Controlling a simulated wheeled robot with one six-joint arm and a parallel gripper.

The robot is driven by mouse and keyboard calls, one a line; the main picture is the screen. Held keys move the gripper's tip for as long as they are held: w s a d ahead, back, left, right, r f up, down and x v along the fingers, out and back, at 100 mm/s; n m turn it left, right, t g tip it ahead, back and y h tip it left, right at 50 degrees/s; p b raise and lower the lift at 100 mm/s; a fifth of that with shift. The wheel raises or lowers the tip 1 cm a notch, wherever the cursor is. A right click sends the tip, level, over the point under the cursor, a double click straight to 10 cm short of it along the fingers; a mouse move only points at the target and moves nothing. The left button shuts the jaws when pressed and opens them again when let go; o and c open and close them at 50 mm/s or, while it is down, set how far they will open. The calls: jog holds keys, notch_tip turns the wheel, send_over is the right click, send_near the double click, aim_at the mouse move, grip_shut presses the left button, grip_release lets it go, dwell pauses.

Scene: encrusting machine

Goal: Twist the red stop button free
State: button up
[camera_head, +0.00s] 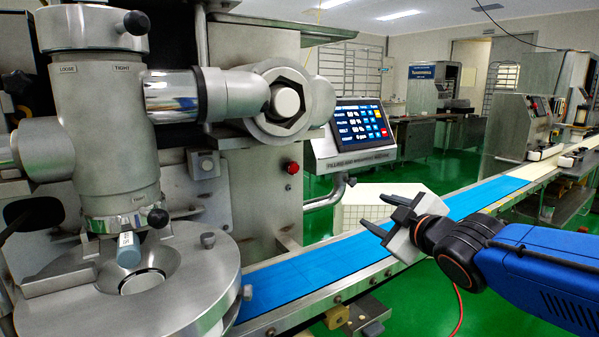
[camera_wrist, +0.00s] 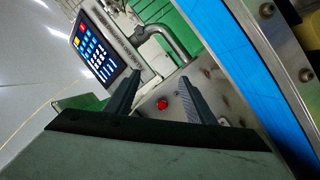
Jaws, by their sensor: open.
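The red stop button (camera_head: 291,167) sits on the machine's grey front panel, left of and below the control screen. In the wrist view the red button (camera_wrist: 162,103) shows between my two fingers, beyond their tips, on the metal panel. My gripper (camera_head: 378,215) is open and empty. In the head view it is to the right of the button and lower, above the blue conveyor belt, well apart from the panel. In the wrist view my gripper's fingers (camera_wrist: 162,82) point toward the panel with a gap between them.
The control screen (camera_head: 361,125) on its bent pipe (camera_head: 330,194) stands close to the button's right. The blue belt (camera_head: 310,270) runs below. The steel machine head (camera_head: 105,120) and round table (camera_head: 190,290) fill the left. Open air lies between my gripper and the panel.

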aim_at(294, 169)
jog(key=a+r+n+y, duration=0.5)
jog(key=a, duration=0.4)
jog(key=x, duration=1.8)
jog(key=shift+s+r, duration=0.1)
jog(key=shift+r, duration=0.15)
jog(key=c, duration=1.1)
